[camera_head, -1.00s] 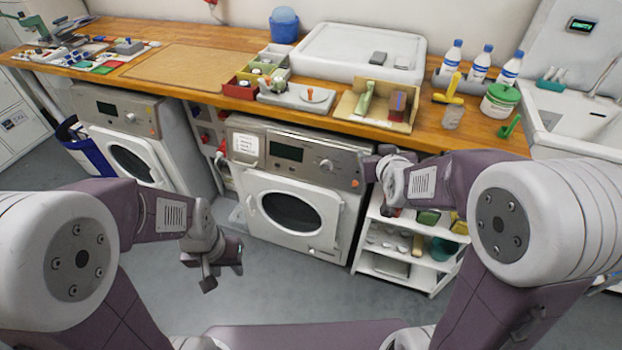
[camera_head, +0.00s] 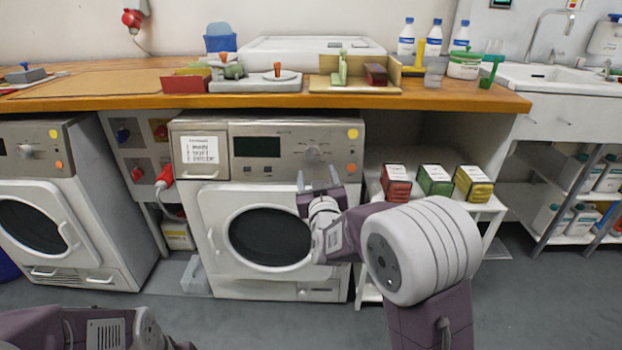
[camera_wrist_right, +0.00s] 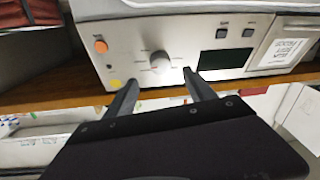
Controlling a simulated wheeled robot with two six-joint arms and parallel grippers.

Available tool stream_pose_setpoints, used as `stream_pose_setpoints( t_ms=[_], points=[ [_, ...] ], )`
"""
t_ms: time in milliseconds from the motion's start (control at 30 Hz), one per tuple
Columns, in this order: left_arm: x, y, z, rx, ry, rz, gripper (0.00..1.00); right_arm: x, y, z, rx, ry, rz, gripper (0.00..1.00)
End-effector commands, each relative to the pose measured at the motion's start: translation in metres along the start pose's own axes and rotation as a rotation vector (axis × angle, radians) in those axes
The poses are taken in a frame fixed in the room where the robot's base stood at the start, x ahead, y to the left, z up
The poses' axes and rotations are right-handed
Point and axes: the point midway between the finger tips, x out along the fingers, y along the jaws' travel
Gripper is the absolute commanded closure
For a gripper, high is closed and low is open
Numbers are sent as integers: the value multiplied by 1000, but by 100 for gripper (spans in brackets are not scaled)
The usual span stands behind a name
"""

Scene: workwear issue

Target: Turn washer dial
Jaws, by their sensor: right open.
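The washer dial (camera_head: 313,154) is a round grey knob on the upper panel of the middle washer (camera_head: 205,235). It lies right of the dark display. My right gripper (camera_head: 317,174) is open and empty just below and in front of the dial, its two fingers pointing up at the panel. In the right wrist view, which is upside down, the dial (camera_wrist_right: 160,62) shows just beyond and between the open fingertips (camera_wrist_right: 160,79); I see no contact. Part of my left arm shows at the bottom left, but its gripper is out of the picture.
A wooden worktop (camera_head: 150,101) overhangs the panel closely above. A second washer (camera_head: 75,262) stands at the left, with a red plug (camera_head: 165,176) between the machines. A white shelf (camera_head: 490,207) with several coloured boxes is at the right.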

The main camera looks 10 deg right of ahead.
Motion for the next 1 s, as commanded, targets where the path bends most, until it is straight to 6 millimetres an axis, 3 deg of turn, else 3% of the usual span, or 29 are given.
stream_pose_setpoints(
  t_ms=[133,233,300,533,900,933,1000],
  points=[
    [-9,0,-1,0,1,0,64,6,1,-6,0,0,0,37],
    [-22,0,-2,0,1,0,64,24,2,-8,0,-3,2,37],
    [-7,0,-1,0,2,0,64,40,0,1,1,3,2,37],
    [5,0,0,0,0,0,64,80,0,0,0,1,1,37],
    [6,0,0,0,0,0,64,91,0,-2,0,-1,0,37],
    [6,0,0,0,0,0,64,91,1,-2,0,-1,0,39],
    [6,0,0,0,0,0,64,91,0,-2,0,-1,0,59]
  ],
)
